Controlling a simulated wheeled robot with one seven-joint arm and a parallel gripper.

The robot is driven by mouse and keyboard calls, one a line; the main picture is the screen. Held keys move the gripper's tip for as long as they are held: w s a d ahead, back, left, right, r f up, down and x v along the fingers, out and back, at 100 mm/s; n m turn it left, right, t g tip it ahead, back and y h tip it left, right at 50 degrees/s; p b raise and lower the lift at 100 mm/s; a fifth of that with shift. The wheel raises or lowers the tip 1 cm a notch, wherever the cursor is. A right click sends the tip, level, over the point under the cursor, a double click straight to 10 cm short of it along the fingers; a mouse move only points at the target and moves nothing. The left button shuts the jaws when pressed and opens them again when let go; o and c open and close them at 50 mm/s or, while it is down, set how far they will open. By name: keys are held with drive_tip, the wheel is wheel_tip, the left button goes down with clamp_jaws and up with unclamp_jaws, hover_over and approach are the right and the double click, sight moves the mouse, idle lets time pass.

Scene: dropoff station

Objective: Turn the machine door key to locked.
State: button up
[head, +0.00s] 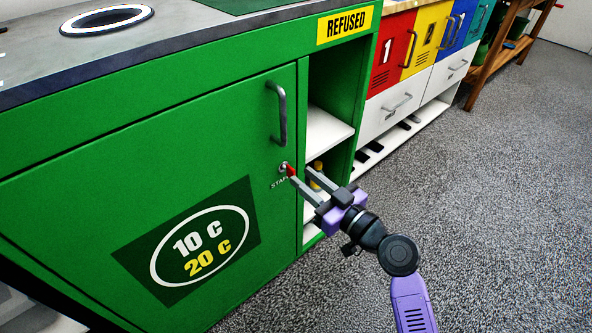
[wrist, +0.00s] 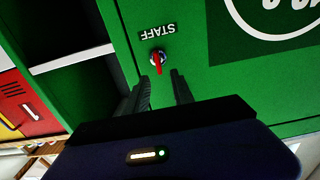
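The machine door (head: 225,135) is a green panel with a grey bar handle (head: 279,112). The key (head: 291,170) is small and red, in a round metal lock below the handle, beside the STAFF label. In the wrist view the red key (wrist: 158,66) points along the picture's vertical, just beyond my fingertips. My gripper (head: 302,174) is open, its two grey fingers apart. In the wrist view the fingers (wrist: 160,76) stand either side of the key's line, with green door showing between them. In the head view one fingertip lies close to the key; contact cannot be told.
An open shelf recess (head: 330,130) under the REFUSED sign (head: 345,24) lies right of the door, with a yellow item (head: 318,168) inside. Coloured lockers (head: 395,50) and white drawers (head: 393,103) stand farther right. The grey floor (head: 480,180) at right is clear.

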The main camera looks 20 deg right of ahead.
sight(294, 171)
drive_tip(key=shift+x, duration=1.95)
clamp_jaws()
